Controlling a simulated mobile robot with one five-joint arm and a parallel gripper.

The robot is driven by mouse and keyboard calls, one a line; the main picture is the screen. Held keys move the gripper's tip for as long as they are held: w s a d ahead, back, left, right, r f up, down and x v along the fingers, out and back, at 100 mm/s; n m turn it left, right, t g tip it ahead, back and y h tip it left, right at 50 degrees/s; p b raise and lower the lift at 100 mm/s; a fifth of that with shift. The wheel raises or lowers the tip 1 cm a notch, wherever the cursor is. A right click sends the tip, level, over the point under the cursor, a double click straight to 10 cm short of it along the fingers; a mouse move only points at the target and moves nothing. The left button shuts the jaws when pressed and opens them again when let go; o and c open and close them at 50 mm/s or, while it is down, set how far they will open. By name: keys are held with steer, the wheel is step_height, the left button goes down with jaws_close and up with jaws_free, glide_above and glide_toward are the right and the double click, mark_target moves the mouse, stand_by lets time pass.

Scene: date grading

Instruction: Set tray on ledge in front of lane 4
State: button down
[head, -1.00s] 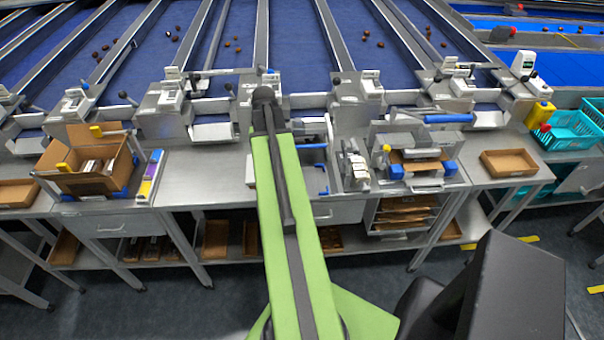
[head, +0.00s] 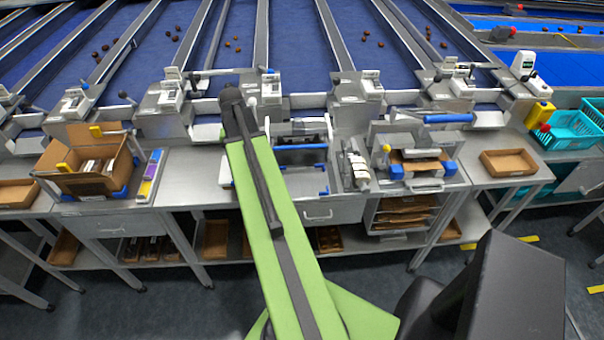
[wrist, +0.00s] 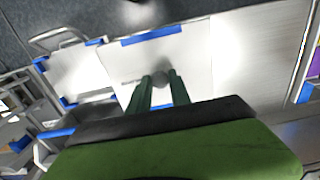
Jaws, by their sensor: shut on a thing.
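A white tray (wrist: 190,60) with blue strips along its edges shows in the wrist view, with a small round grey knob at its middle. My gripper (wrist: 162,80) has its green fingers shut around that knob. In the head view only a white sliver of the tray (head: 225,171) shows left of my green arm, over the steel bench; my gripper is hidden behind the arm. I cannot tell the height of the tray above the bench. Steel ledges, such as this one (head: 208,133), stand at the near ends of the blue lanes. I cannot read lane numbers.
A blue-handled frame (head: 300,147) and a steel sealing station (head: 415,160) are right of my arm. Bare bench (head: 190,175) lies left of the tray.

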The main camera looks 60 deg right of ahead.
steer(key=shift+w+a, duration=0.15)
steer(key=w+a, duration=0.5)
steer(key=w, duration=0.3)
stand_by(0.7)
steer(key=shift+a+f+b, duration=0.15)
steer(key=shift+f+b, duration=2.5)
stand_by(0.4)
steer(key=c, duration=1.1)
jaws_free()
steer(key=shift+r, duration=0.15)
step_height(320, 180, up, 9)
steer(key=p, duration=0.9)
